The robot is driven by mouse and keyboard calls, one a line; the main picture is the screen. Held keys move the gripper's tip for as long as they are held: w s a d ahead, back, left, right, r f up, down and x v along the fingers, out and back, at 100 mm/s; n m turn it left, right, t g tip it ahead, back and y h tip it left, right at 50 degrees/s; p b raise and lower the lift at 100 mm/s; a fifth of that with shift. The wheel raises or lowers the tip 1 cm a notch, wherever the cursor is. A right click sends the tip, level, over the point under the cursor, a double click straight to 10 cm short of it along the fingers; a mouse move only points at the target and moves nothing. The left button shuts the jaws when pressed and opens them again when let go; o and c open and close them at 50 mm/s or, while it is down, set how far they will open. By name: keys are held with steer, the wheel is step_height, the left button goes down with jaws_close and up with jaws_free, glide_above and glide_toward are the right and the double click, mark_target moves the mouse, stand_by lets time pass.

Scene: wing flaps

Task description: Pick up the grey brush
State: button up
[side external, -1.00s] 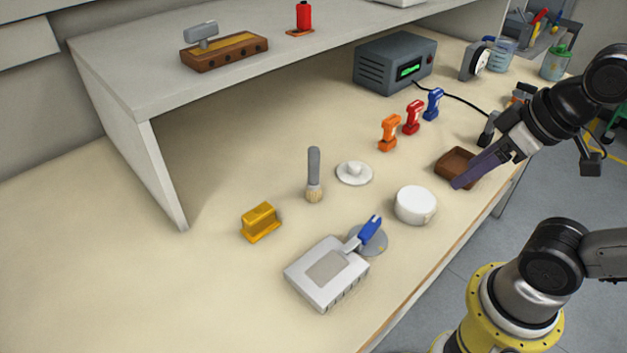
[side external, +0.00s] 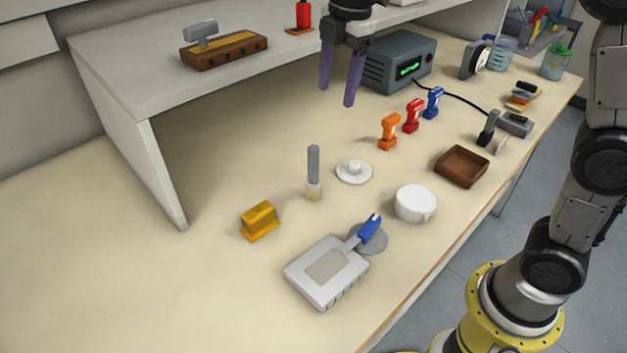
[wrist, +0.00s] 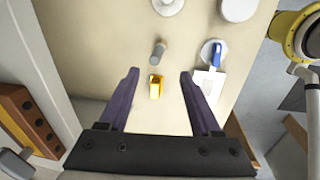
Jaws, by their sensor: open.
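The grey brush (side external: 313,165) stands upright on the table, grey handle up and pale bristles down. In the wrist view its handle (wrist: 158,52) shows from above, just beyond the yellow block. My gripper (side external: 337,95) is open and empty, with purple fingers pointing down, high above the table. In the side view it appears above and to the right of the brush, clearly apart from it. In the wrist view the fingers (wrist: 160,75) are spread wide, and the brush lies past the gap between the tips.
A yellow block (side external: 260,221) stands near the brush, and a white lid (side external: 354,172) lies right of it. A white round container (side external: 415,203) and a grey-white box (side external: 327,272) are nearer the front. The raised shelf (side external: 150,85) is behind. Bare table lies left of the yellow block.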

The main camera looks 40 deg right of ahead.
steer(key=g, duration=0.1)
glide_above(312, 145)
steer(key=shift+n, duration=0.3)
step_height(312, 145, down, 6)
steer(key=shift+d+r, duration=0.1)
step_height(312, 145, down, 9)
steer(key=shift+r, duration=0.15)
steer(key=shift+s+a+f, duration=0.1)
steer(key=shift+s+f, duration=0.05)
steer(key=shift+f, duration=0.85)
steer(key=shift+s+a+f, duration=0.1)
steer(key=shift+f, duration=0.9)
steer(key=shift+s+a+f, duration=0.1)
steer(key=shift+s+f, duration=0.05)
steer(key=shift+f, duration=0.85)
jaws_close()
